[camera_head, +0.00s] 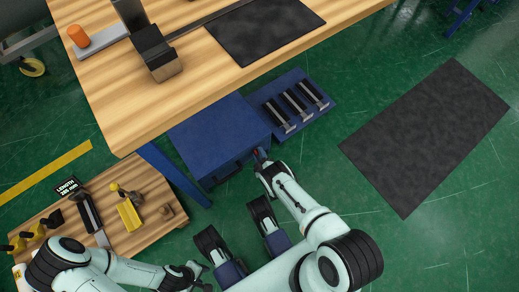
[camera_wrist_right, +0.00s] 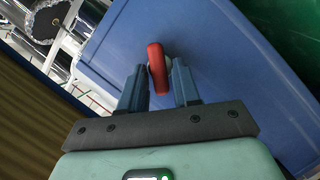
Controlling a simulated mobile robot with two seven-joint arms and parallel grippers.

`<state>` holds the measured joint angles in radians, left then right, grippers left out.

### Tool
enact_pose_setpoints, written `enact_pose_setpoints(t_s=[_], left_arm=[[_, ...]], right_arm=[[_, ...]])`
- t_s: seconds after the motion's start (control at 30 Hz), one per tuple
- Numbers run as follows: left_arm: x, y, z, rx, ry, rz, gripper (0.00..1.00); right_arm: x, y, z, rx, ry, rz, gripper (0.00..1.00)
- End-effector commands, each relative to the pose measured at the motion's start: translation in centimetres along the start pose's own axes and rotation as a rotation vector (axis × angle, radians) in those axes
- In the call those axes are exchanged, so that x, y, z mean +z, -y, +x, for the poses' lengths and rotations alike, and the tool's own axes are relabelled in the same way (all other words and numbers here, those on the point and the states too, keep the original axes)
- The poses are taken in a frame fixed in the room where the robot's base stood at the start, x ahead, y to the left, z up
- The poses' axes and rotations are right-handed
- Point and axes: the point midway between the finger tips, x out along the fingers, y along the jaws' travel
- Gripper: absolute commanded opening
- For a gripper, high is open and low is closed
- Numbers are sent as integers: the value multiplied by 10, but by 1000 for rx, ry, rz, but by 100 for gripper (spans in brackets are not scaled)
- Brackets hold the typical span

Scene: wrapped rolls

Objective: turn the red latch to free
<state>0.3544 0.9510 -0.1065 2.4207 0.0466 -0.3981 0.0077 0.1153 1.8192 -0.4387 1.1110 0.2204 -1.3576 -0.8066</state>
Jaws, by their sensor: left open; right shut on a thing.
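The red latch (camera_wrist_right: 157,62) stands out from the front of the blue cabinet (camera_wrist_right: 215,45) in the right wrist view. It shows as a tiny red spot in the head view, largely hidden by my right gripper (camera_head: 262,159). In the wrist view, the two blue-grey fingers of my right gripper (camera_wrist_right: 160,86) are on either side of the latch, shut on it. The latch looks nearly upright in that picture. My left gripper (camera_head: 201,277) is open and empty at the bottom of the head view, away from the cabinet (camera_head: 215,132).
A wooden table (camera_head: 120,95) overhangs the cabinet's left and far side. A lower wooden bench (camera_head: 90,250) with tools and yellow parts is at left. A dark mat (camera_head: 425,140) lies on open green floor at right.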

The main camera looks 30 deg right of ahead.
Motion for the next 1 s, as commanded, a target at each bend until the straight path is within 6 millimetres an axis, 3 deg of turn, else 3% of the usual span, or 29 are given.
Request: enact_pose_setpoints(t_s=[0.5, 1.0], left_arm=[[1, 0, 0, -1, 2, -1, 43], [0, 0, 0, 0, 1, 0, 43]], right_arm=[[3, 6, 0, 164, 2, -401, 1], [3, 6, 1, 226, 2, -552, 1]])
